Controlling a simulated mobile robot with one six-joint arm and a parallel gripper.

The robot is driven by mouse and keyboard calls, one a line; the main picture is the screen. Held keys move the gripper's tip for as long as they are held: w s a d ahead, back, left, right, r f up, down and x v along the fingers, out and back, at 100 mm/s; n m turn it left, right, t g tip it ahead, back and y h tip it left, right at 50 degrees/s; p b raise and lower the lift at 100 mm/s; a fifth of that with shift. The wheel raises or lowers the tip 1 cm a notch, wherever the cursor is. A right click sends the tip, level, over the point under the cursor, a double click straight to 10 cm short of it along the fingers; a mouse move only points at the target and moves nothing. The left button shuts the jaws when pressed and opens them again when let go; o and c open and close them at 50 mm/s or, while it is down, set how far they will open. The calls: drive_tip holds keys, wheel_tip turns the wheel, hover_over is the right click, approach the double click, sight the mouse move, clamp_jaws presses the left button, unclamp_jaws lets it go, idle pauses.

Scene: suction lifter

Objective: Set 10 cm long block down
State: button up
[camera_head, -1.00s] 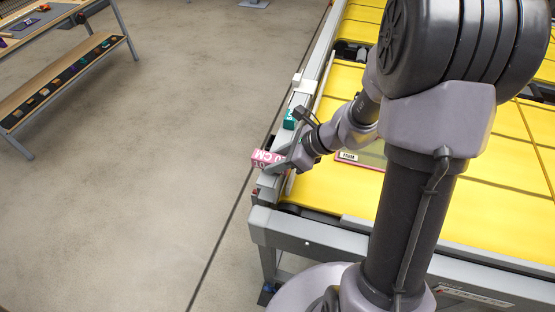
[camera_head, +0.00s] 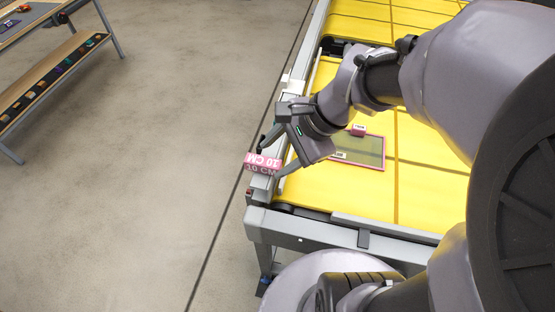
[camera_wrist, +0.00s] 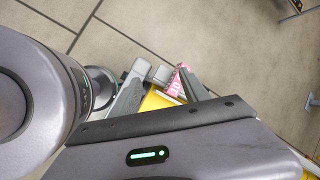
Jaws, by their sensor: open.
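The 10 cm long block (camera_head: 263,161) is pink with white "10 CM" lettering. In the head view it lies at the near left corner of the yellow-topped table, over the grey side rail. My gripper (camera_head: 271,157) is open, with one finger beyond the block and the other at its near right side. In the wrist view the block (camera_wrist: 177,83) shows between the spread fingers of my gripper (camera_wrist: 165,80), closer to the right finger. I cannot tell whether a finger touches it. The block's underside is hidden.
The grey side rail (camera_head: 297,97) runs along the table's left edge, with a small white piece (camera_head: 289,80) on it. A shelf (camera_head: 50,80) stands far left; open floor lies between.

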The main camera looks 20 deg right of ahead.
drive_tip(key=s+a+r+n+t+h, duration=0.2)
drive_tip(key=s+a+r+n+h, duration=0.15)
drive_tip(key=s+r+n, duration=0.55)
wheel_tip(320, 180, down, 17)
drive_tip(key=n+b, duration=0.2)
drive_tip(key=b, duration=1.2)
drive_tip(key=shift+a+n+y+b, duration=0.3)
drive_tip(key=shift+y, duration=0.05)
drive_tip(key=shift+w+f, duration=0.1)
